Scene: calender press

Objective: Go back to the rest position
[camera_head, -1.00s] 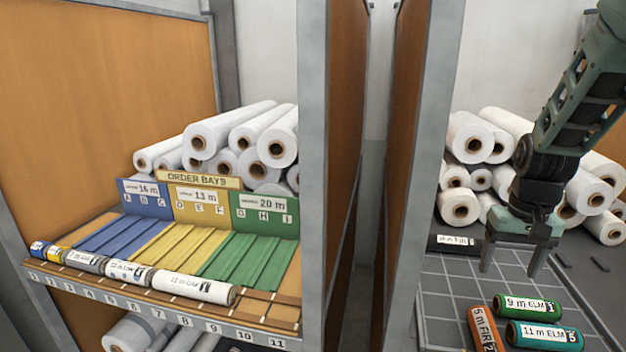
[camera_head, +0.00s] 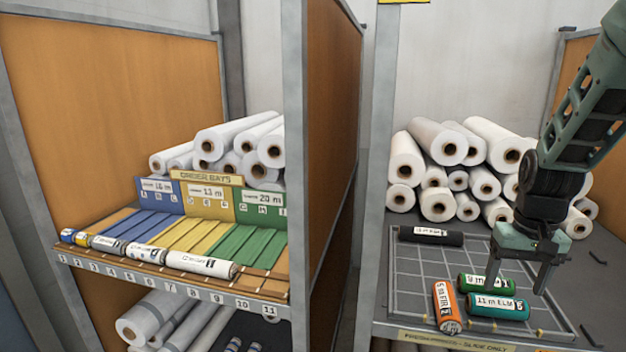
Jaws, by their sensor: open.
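My gripper (camera_head: 518,282) hangs at the right of the head view, jaws pointing down, open, with nothing visible between its fingers. It is in front of or above the gridded mat (camera_head: 412,290). On that mat lie an orange roll (camera_head: 446,306), a green roll (camera_head: 487,283) and a teal roll marked 11 m ELM (camera_head: 497,306). A black roll (camera_head: 431,236) lies at the mat's back edge. The fingertips overlap the green and teal rolls in the picture; I cannot tell whether they touch.
The left shelf holds order bays in blue (camera_head: 142,222), yellow (camera_head: 190,235) and green (camera_head: 246,246), with several labelled rolls (camera_head: 200,264) along the front rail. A post and orange panel (camera_head: 332,120) divide the shelves. White rolls (camera_head: 438,140) are stacked behind the mat.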

